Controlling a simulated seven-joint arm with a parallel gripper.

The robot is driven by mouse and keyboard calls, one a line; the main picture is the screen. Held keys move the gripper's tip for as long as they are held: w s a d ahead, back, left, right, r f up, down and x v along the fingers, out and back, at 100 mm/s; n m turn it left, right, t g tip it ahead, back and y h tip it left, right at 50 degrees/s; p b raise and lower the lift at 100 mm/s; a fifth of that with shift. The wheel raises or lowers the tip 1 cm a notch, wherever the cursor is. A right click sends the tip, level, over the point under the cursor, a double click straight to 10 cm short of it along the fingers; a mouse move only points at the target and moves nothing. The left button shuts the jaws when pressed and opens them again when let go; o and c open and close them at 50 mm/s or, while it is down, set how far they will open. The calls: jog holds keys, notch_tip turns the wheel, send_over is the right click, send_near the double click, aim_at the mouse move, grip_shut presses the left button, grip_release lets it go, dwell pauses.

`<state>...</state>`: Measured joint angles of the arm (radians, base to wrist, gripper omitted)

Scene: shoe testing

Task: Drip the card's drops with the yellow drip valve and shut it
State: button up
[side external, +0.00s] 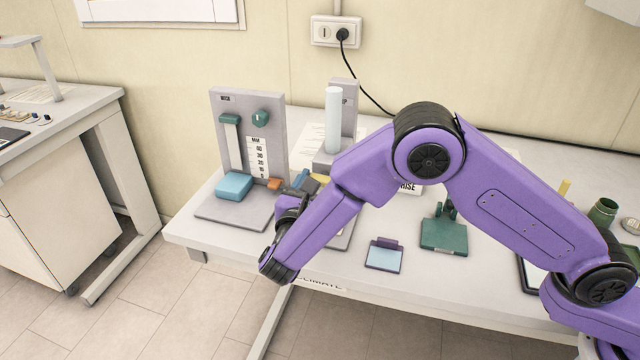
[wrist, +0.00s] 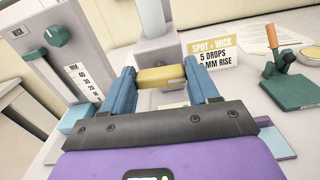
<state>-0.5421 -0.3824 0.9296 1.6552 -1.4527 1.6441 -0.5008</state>
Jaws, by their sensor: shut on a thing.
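The yellow drip valve (wrist: 161,79) sits between my blue fingertips in the wrist view, and my gripper (wrist: 160,72) is shut on it. In the side view the valve's yellow (side external: 322,178) shows just past the fingers, below a pale upright tube (side external: 333,120) on a grey stand (side external: 345,95). The card (wrist: 214,52) reads "SPOT + WICK", "5 DROPS" and a "MM RISE" line whose number I cannot read. In the side view my arm hides most of the card. The valve's outlet and any drops are hidden.
A grey gauge stand (side external: 218,115) with a teal knob, "MM" scale and light-blue block (side external: 234,186) stands at left. A green lever device (side external: 443,235) and a small pale-blue pad (side external: 384,256) are right of my gripper. The table's front edge is close below.

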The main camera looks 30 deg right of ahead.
jog(key=shift+n, duration=0.4)
jog(key=o, duration=1.1)
jog(key=shift+c, duration=0.2)
jog(key=shift+a, duration=0.1)
jog(key=v, duration=1.7)
jog(key=shift+s, duration=0.2)
jog(key=shift+r, duration=0.1)
